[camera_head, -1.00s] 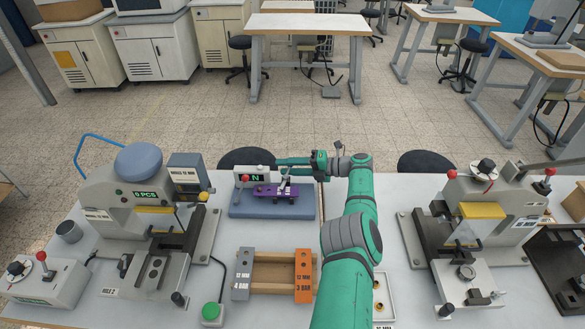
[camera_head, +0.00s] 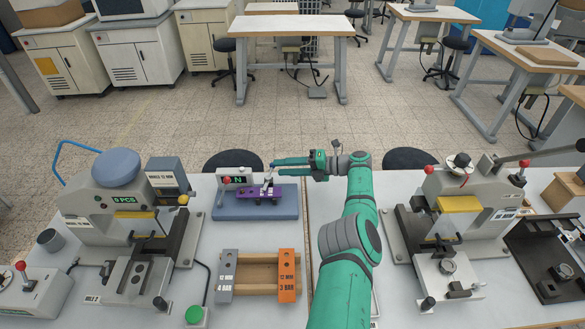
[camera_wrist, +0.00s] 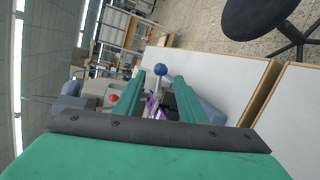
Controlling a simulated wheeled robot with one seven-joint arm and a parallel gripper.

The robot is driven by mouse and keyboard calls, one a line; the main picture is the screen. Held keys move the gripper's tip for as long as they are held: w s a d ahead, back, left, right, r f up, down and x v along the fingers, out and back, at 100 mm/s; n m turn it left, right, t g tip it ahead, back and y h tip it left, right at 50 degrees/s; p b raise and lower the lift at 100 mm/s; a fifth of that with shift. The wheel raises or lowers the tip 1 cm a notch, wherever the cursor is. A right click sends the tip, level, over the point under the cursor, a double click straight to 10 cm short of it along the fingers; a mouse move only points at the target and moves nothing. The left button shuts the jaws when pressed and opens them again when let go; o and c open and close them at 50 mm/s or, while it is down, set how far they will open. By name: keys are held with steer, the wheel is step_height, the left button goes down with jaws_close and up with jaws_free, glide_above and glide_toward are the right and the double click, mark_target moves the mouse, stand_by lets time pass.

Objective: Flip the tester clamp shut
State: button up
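The tester has a blue-grey base (camera_head: 285,213), a white head marked N with a red knob, and a purple part (camera_head: 255,194) lying on it. Its silver clamp lever (camera_head: 267,181) stands roughly upright over the purple part. In the wrist view the lever's blue ball knob (camera_wrist: 160,69) shows between my two green fingers. My gripper (camera_head: 273,165) reaches in from the right at the height of the lever top. It is open, with gaps beside the ball in the wrist view (camera_wrist: 160,82). I cannot tell whether a finger touches the lever.
A stamping press (camera_head: 117,200) stands left of the tester and another (camera_head: 455,215) to the right. A wooden rack (camera_head: 257,275) with grey and orange blocks lies in front. A green button (camera_head: 195,314) is at front left. Open table lies between tester and rack.

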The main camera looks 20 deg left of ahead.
steer(key=shift+v, duration=1)
steer(key=shift+r, duration=0.1)
